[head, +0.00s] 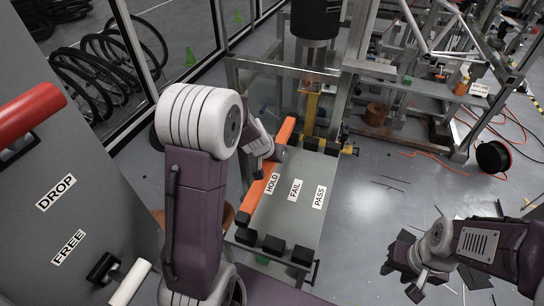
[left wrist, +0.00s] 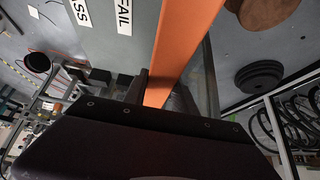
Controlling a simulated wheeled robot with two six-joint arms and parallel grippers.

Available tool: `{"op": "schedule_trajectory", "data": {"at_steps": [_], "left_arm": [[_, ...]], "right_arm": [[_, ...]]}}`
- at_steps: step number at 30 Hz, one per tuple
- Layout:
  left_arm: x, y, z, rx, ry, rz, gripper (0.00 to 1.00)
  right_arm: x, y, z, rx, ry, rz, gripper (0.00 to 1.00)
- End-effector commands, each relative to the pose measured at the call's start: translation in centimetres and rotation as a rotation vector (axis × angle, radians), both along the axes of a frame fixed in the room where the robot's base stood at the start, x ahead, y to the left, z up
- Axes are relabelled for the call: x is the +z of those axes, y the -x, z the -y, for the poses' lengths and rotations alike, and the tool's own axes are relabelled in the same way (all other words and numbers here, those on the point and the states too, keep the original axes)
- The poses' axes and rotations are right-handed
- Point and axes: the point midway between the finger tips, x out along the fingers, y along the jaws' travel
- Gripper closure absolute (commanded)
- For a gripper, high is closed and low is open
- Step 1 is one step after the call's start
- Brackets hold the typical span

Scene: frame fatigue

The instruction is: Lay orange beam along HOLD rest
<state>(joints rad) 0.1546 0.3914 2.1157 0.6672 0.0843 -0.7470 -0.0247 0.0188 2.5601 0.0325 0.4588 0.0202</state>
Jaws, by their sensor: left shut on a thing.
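The long orange beam (head: 262,188) runs lengthwise over the left side of the grey rest table, beside the HOLD label (head: 271,183). Its near end is close to the left black block (head: 245,236); whether it touches the block I cannot tell. My left gripper (head: 277,153) is shut on the beam toward its far end. In the left wrist view the beam (left wrist: 188,38) passes between the dark fingers (left wrist: 158,92). My right gripper (head: 401,279) is empty, its fingers apart, out over the floor at the right.
FAIL (head: 295,190) and PASS (head: 319,197) lanes are bare, with black blocks (head: 302,255) at their ends. A yellow fixture (head: 311,105) and black cylinder (head: 315,18) stand behind. A grey panel with DROP and FREE labels (head: 100,190) is at left.

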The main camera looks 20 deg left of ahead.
Motion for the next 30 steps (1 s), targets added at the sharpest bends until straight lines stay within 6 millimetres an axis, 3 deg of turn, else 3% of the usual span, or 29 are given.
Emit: {"op": "schedule_trajectory", "data": {"at_steps": [1, 15, 30], "left_arm": [[-0.9, -0.2, 0.0, 0.001, -0.002, 0.006, 1.00], [-5.3, -0.2, 0.0, 0.000, -0.003, 0.007, 1.00], [-6.4, -0.2, 0.0, 0.001, -0.001, 0.007, 1.00]], "right_arm": [[-1.1, 0.0, 0.0, 0.000, 0.000, 0.000, 0.64], [-5.7, 0.0, 0.0, 0.000, 0.000, 0.000, 0.64], [-6.9, 0.0, 0.0, 0.000, 0.000, 0.000, 0.64]]}}
